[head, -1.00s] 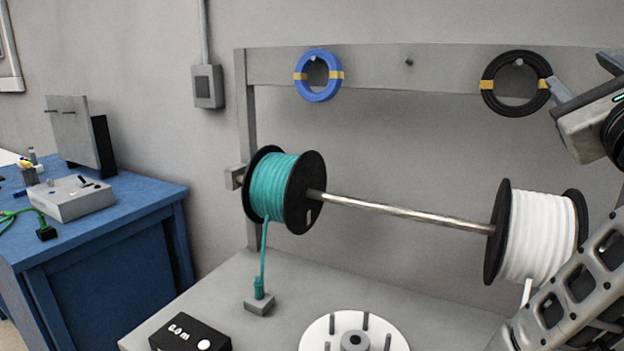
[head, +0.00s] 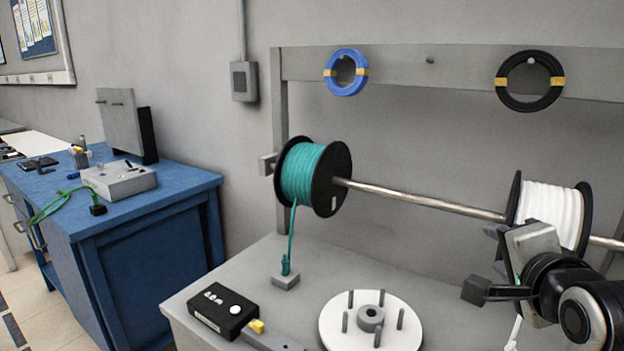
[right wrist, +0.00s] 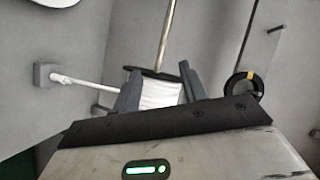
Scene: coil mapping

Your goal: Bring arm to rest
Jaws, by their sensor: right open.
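My right gripper (head: 484,262) is in the lower right of the head view, in front of the white cable spool (head: 551,212). Its fingers are apart and nothing shows between them at close range. In the right wrist view the two fingers (right wrist: 160,76) stand apart, with the white spool (right wrist: 160,94) visible beyond the gap. I cannot tell how far off the spool is. My left gripper is not in view.
A metal rod (head: 420,200) carries the teal spool (head: 304,173) and white spool. Blue (head: 333,75) and black (head: 503,88) coils hang on the rack. A white pegged disc (head: 336,328) and black meter (head: 222,311) are on the grey bench. A blue workbench (head: 150,245) stands left.

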